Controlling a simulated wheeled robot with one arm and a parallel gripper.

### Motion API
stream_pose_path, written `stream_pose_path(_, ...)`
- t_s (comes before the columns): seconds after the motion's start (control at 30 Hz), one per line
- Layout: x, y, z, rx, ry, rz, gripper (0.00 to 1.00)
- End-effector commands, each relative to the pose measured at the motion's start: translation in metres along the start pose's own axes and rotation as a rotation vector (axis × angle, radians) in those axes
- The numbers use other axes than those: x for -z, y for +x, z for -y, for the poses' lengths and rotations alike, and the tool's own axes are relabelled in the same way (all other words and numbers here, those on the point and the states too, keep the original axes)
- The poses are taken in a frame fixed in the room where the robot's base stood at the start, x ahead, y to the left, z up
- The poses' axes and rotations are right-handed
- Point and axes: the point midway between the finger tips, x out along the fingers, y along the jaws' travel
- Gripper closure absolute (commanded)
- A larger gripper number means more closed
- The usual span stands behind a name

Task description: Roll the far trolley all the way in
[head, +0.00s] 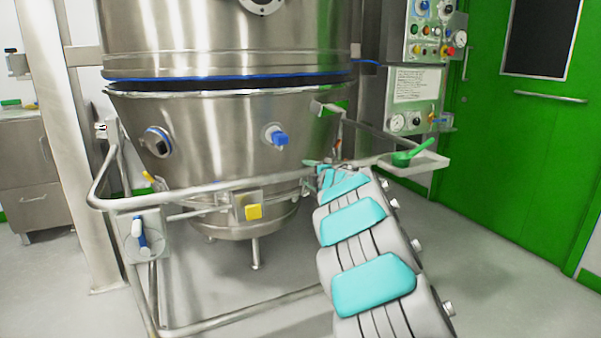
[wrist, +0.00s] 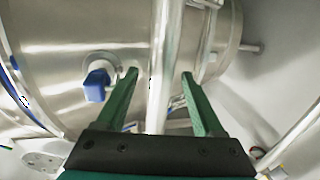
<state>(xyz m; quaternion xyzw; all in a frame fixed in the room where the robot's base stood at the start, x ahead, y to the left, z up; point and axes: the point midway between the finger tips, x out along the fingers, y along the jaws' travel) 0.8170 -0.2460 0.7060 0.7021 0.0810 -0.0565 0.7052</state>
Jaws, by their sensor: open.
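The trolley carries a steel bowl (head: 220,135) and has a tubular steel push rail (head: 220,195) around its front. The bowl stands beneath a steel upper vessel (head: 225,40) with a blue seal; a dark gap shows between them. My gripper (head: 325,165) is at the right part of the rail, mostly hidden behind my arm in the head view. In the wrist view my gripper (wrist: 160,75) is open, with its green fingers on either side of a steel bar (wrist: 163,60). Contact with the bar cannot be told. The bowl's blue knob (wrist: 97,86) is left of the fingers.
A small tray (head: 425,163) with a green scoop (head: 410,153) sticks out at the right. A control panel (head: 415,90) hangs above it, left of a green door (head: 530,130). A steel post (head: 75,150) and cabinet (head: 30,170) stand left. Floor at the right is clear.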

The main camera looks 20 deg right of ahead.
Motion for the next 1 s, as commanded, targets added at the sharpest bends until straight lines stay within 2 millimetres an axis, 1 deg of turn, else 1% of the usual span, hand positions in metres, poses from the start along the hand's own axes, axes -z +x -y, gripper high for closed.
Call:
stream_pose_path(0.07,-0.001,0.010,0.002,0.003,0.003,0.000,0.31)
stream_pose_path(0.2,0.001,0.028,0.000,0.000,0.001,-0.004,0.31)
stream_pose_path(0.4,0.000,0.048,0.001,0.001,0.001,-0.002,0.31)
stream_pose_path(0.57,0.000,0.054,0.001,0.001,0.002,-0.001,0.31)
stream_pose_path(0.8,0.000,0.054,0.002,0.002,0.001,0.000,0.31)
stream_pose_path(0.87,0.000,0.054,0.002,0.002,0.001,0.000,0.36)
stream_pose_path(1.0,0.000,0.054,0.001,0.001,0.001,0.000,0.52)
